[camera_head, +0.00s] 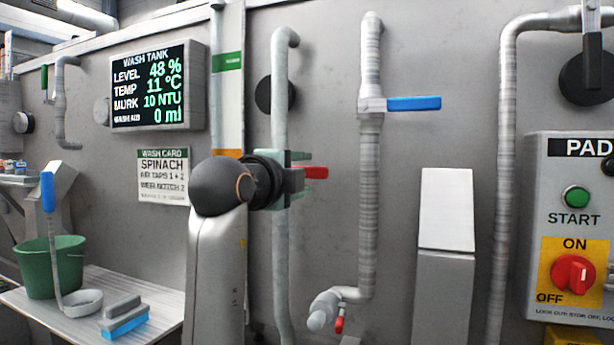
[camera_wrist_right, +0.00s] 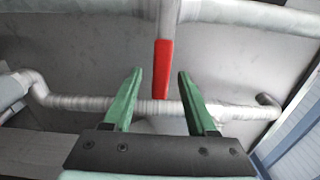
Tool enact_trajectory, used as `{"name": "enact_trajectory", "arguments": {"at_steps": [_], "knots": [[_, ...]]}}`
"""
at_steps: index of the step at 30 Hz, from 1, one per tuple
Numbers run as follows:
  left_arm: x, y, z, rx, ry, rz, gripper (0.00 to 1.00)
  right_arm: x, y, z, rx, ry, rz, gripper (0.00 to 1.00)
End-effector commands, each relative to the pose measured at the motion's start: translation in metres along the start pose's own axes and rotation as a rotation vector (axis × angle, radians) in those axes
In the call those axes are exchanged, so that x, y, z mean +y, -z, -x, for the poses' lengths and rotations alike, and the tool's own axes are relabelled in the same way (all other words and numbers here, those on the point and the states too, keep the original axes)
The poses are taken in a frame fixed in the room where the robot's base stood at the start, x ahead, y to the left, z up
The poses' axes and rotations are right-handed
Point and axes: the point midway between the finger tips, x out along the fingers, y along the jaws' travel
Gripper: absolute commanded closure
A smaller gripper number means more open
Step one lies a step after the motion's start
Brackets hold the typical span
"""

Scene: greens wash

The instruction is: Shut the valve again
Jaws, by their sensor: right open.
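The valve's red lever handle (camera_head: 314,172) sticks out to the right, crosswise to a vertical grey pipe (camera_head: 280,110). My right gripper (camera_head: 298,172) is in front of this pipe and hides the valve body and the lever's inner end in the head view. In the right wrist view the red lever (camera_wrist_right: 163,68) shows between the fingertips of my right gripper (camera_wrist_right: 157,75), with a gap on either side. The fingers are open and empty. Whether the tips reach to the lever's depth is unclear. My left gripper is not in view.
A second pipe has a blue lever (camera_head: 414,103) and a spout with a small red tap (camera_head: 339,325). A control panel (camera_head: 575,225) is at the right. A green bucket (camera_head: 52,268), ladle (camera_head: 80,302) and brush (camera_head: 124,318) are at lower left. A display (camera_head: 158,87) hangs above.

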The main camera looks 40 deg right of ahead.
Motion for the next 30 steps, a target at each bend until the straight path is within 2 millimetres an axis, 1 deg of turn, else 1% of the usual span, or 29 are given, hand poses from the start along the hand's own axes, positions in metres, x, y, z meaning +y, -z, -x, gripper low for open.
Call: {"name": "enact_trajectory", "arguments": {"at_steps": [1, 6, 9, 12, 15, 18, 30], "knots": [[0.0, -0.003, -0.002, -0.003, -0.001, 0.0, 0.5, 0.001, -0.002, 0.013, -0.006, 0.002, -0.001, 0.43], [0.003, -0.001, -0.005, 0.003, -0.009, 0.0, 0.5, 0.002, -0.001, 0.051, -0.005, 0.001, 0.0, 0.43], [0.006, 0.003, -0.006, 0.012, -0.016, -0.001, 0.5, 0.002, -0.001, 0.07, -0.004, 0.0, -0.001, 0.43], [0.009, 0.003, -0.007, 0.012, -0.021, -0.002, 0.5, 0.001, -0.001, 0.084, -0.003, 0.0, 0.0, 0.43], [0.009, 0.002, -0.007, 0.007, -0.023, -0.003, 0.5, 0.001, 0.0, 0.093, -0.002, -0.001, 0.0, 0.43], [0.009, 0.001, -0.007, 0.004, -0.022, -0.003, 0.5, 0.0, 0.0, 0.097, -0.001, 0.0, 0.0, 0.43], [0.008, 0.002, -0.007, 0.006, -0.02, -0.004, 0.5, 0.0, 0.0, 0.098, -0.001, 0.0, 0.001, 0.43]]}}
